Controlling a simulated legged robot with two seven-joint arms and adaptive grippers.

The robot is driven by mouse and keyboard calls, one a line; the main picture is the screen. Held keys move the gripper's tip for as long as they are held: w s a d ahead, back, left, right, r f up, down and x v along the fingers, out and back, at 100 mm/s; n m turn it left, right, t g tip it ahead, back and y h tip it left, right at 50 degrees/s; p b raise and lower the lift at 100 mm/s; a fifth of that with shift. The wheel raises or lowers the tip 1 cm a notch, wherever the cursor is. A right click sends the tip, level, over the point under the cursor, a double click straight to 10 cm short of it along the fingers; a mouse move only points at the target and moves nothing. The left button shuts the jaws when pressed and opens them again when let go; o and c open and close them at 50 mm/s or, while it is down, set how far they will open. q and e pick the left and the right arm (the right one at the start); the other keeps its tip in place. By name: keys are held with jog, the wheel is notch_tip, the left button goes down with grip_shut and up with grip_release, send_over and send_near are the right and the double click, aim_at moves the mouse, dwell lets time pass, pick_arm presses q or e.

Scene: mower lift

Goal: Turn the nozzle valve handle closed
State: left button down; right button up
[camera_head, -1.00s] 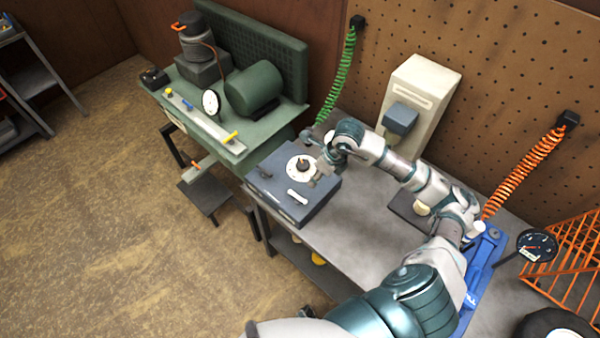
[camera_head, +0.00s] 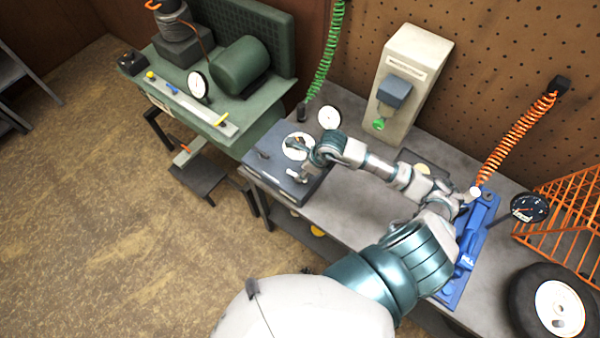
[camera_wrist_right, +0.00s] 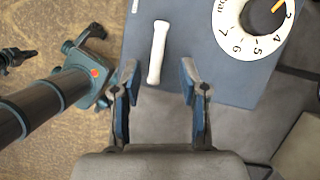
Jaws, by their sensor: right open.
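A slim white handle (camera_wrist_right: 158,50) lies on the blue-grey box (camera_head: 262,178), beside a white numbered dial (camera_wrist_right: 226,28) with an orange pointer. The handle also shows small in the head view (camera_head: 296,175). No readable label marks it as the nozzle valve handle. My right gripper (camera_wrist_right: 158,66) is open and over the box's edge. In the wrist view the handle's near end appears between its fingertips; I cannot tell whether they touch or how high they are. In the head view my right gripper (camera_head: 308,165) partly covers the box.
The grey bench (camera_head: 345,210) has clear top in front of my right arm. A round white gauge (camera_head: 330,117) and a pale dispenser (camera_head: 410,70) stand behind. Green hose (camera_head: 325,55) and orange hose (camera_head: 515,135) hang at the back. A green machine bench (camera_head: 265,125) adjoins on the left.

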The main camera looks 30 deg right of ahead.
jog(key=a+f, duration=0.1)
jog(key=w+a+f, duration=0.1)
jog(key=f, duration=0.1)
jog(key=shift+a+f, duration=0.15)
jog(key=shift+f, duration=0.15)
jog(key=shift+w+d+f, duration=0.1)
jog(key=shift+d+f, duration=0.2)
jog(key=shift+d, duration=0.6)
jog(key=shift+c, duration=0.6)
jog(key=c, duration=0.5)
grip_shut()
jog(key=shift+a+r, duration=0.2)
jog(key=shift+a, duration=0.35)
jog(key=shift+d, duration=0.1)
